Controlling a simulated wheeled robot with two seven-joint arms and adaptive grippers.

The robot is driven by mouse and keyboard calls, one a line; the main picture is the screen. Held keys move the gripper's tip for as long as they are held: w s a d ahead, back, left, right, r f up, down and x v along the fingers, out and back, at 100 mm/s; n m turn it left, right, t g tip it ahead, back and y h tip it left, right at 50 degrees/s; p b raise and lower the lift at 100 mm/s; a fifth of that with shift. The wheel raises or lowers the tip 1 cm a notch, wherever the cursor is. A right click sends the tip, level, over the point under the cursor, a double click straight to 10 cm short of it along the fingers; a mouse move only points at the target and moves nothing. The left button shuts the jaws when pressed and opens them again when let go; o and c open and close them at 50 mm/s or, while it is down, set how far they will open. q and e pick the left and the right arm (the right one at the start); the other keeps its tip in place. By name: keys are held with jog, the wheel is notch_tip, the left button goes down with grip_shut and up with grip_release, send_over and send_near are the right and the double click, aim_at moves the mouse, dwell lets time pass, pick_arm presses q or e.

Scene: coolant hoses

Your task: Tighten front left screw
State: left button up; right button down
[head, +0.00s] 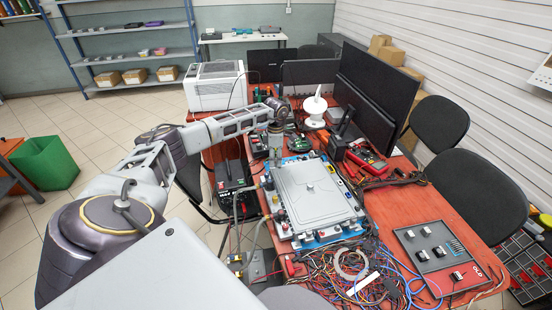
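A flat grey metal box (312,192) with a blue base lies on the red table, with several small fittings along its edges. My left arm reaches in from the left, and my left gripper (275,158) points down over the box's far left corner. The gripper is small and partly merged with the things behind it, so I cannot tell whether it is open, shut or holding a tool. It hides that corner. The front left screw is too small to make out among the fittings at the near left corner. My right gripper is not in view.
Tangled coloured wires (350,278) lie in front of the box. A grey panel marked OLD (437,256) lies at the right. A black power unit (232,176) stands left of the box. Monitors (374,96) and a white machine (214,86) stand behind.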

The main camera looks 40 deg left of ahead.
pick_arm(q)
jog(key=shift+w+d+r, duration=0.15)
notch_tip(320, 180, up, 12)
dwell(0.9)
jog(key=shift+f, duration=0.2)
dwell(0.4)
